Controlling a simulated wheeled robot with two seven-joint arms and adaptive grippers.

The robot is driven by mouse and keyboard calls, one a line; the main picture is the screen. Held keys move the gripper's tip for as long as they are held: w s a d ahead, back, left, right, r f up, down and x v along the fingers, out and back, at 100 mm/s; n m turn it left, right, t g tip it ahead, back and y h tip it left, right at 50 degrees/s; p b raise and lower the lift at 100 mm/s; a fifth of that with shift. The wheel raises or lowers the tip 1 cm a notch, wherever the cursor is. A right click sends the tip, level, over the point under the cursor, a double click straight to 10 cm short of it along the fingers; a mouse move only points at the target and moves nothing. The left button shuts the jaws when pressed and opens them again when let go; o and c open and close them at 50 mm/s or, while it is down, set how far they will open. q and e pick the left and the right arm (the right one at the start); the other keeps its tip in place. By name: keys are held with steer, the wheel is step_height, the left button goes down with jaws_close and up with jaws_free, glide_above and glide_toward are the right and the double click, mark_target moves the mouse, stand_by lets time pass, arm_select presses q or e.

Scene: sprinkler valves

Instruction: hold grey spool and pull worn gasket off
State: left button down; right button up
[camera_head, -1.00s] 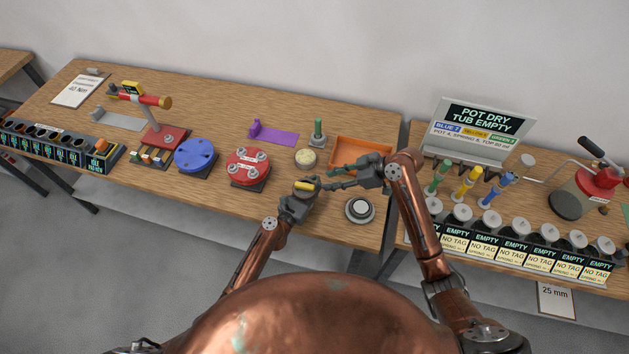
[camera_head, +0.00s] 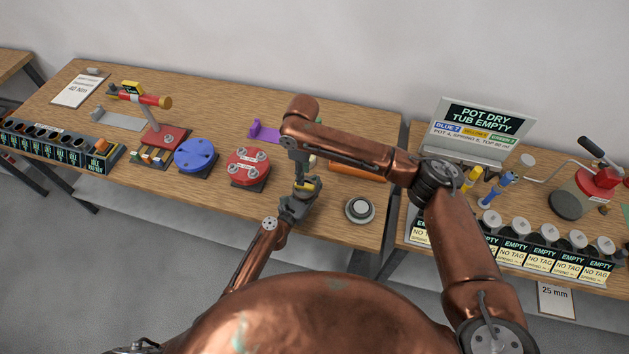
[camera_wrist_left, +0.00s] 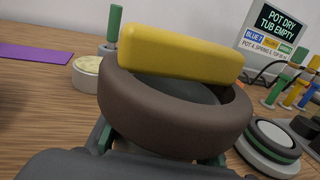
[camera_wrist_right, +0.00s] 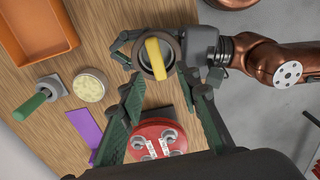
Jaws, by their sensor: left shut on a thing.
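My left gripper (camera_head: 297,208) is shut on the spool (camera_wrist_left: 185,85), whose dark grey middle shows inside a thick brown ring (camera_wrist_left: 160,115). The ring looks like the worn gasket. A yellow bar (camera_wrist_left: 180,52) lies across the top; it also shows in the right wrist view (camera_wrist_right: 155,58). The held piece is above the table and slightly tilted in the left wrist view. My right gripper (camera_wrist_right: 165,88) is open and empty, pointing down over the held piece, with its fingers to either side and apart from the ring. Its fingertips are partly hidden in the head view.
A grey round puck with a white top (camera_head: 360,209) stands at right near the table edge. A red flanged disc (camera_head: 248,167), a blue disc (camera_head: 195,155) and a purple bracket (camera_head: 262,131) are to the left. An orange tray (camera_wrist_right: 35,35) and a cream-topped pot (camera_wrist_right: 89,85) are behind.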

steer(key=shift+w+d, duration=0.15)
steer(key=shift+d, duration=0.05)
steer(key=shift+f, duration=3.4)
steer(key=shift+f, duration=0.1)
steer(key=shift+c, duration=0.2)
steer(key=c, duration=0.5)
jaws_close()
steer(key=shift+r, duration=0.2)
